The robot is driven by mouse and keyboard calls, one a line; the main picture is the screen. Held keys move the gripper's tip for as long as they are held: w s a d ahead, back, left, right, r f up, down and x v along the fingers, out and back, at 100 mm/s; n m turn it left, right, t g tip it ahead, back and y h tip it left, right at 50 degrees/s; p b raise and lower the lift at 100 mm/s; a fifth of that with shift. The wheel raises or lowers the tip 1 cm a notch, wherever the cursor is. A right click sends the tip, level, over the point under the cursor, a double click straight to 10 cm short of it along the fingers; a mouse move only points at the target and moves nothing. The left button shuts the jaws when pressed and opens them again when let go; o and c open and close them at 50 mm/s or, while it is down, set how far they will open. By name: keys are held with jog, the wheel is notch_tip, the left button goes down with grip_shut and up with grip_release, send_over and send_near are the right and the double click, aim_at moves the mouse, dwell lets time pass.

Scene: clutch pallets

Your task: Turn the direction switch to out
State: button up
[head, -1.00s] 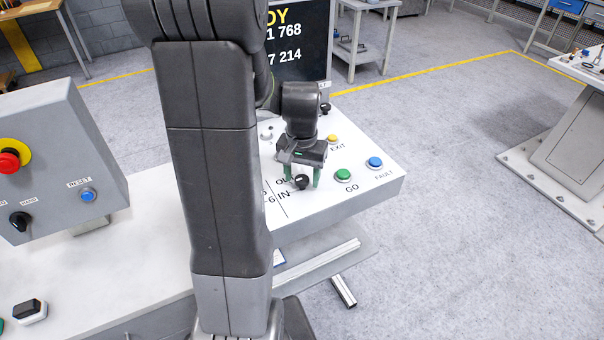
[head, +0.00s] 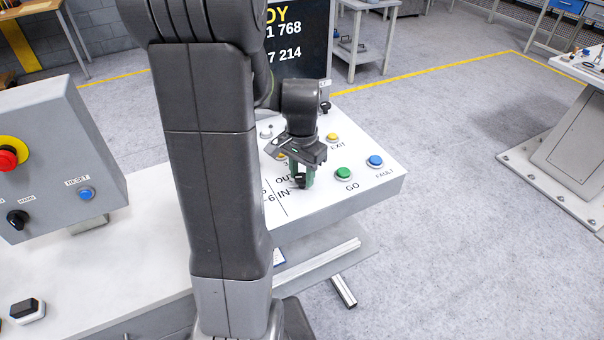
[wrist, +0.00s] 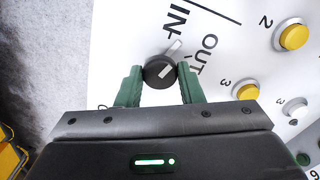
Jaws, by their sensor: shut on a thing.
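The direction switch is a small black knob (wrist: 158,72) with a pale pointer mark, on the white sloped panel (head: 375,188) beside the printed words OUT and IN. In the wrist view the pointer slants to the upper right, but I cannot tell which word it is set to. The knob also shows low between the fingers in the head view (head: 300,181). My gripper (wrist: 159,80) has its green fingers on either side of the knob, shut on it. In the head view my gripper (head: 303,180) is turned at an angle and partly covers the knob.
A green GO button (head: 344,173), a blue FAULT button (head: 376,160) and a yellow EXIT button (head: 333,138) stand close on the right. A black display (head: 300,45) rises behind. A grey control box (head: 60,150) is at left.

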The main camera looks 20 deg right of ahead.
aim_at(302, 177)
jog(key=m, duration=0.4)
jog(key=shift+b, duration=0.3)
jog(key=shift+m, duration=1.7)
jog(key=shift+r, duration=0.1)
jog(key=o, duration=1)
notch_tip(302, 177, up, 14)
jog(key=b, duration=0.1)
jog(key=shift+f, duration=0.2)
notch_tip(302, 177, down, 14)
jog(key=shift+r+p, duration=0.1)
jog(key=shift+p, duration=0.25)
